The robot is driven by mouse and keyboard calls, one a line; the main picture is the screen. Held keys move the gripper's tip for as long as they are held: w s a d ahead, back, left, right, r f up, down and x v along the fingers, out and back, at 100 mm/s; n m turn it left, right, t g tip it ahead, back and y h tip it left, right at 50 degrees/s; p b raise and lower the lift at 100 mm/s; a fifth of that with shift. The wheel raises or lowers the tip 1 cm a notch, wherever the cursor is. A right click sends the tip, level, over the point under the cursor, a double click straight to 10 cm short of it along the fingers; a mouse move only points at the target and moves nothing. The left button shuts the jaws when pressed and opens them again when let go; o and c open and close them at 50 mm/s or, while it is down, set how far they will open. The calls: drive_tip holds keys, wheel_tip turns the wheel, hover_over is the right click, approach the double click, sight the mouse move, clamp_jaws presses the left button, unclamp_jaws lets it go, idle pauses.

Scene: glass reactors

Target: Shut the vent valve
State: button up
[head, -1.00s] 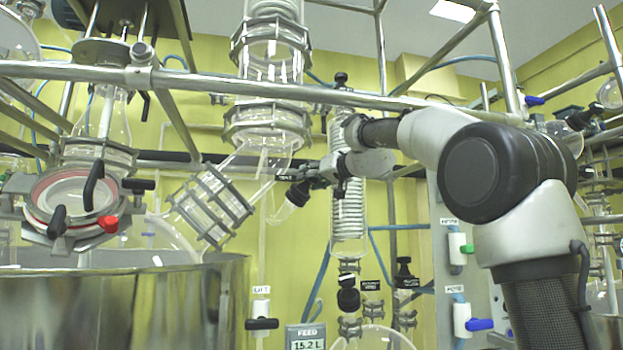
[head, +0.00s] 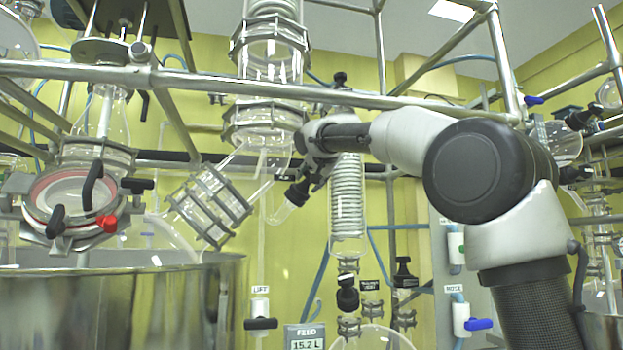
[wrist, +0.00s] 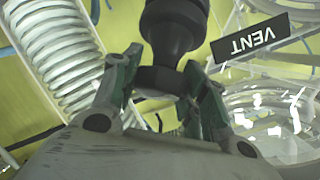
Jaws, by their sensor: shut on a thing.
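The vent valve is a black knob (wrist: 174,28) in the wrist view, beside a black label reading VENT (wrist: 250,38). My gripper (wrist: 163,76) has its green-padded fingers on either side of the knob's wider dark end and is shut on it. In the head view the dark knob (head: 297,193) sits at the upper end of a short, slanted clear glass piece (head: 280,212). My gripper (head: 308,178) reaches it from the upper right. The fingers partly hide the knob, and I cannot tell how far the valve is turned.
A coiled glass condenser (head: 347,195) stands close to the right of the gripper. A metal rail (head: 230,86) crosses above. A clamped glass joint (head: 208,205) and a steel vessel (head: 130,300) are to the left.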

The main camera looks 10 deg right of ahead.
drive_tip(key=shift+f, duration=0.15)
idle(0.3)
drive_tip(key=o, duration=1.1)
drive_tip(key=shift+c, duration=0.2)
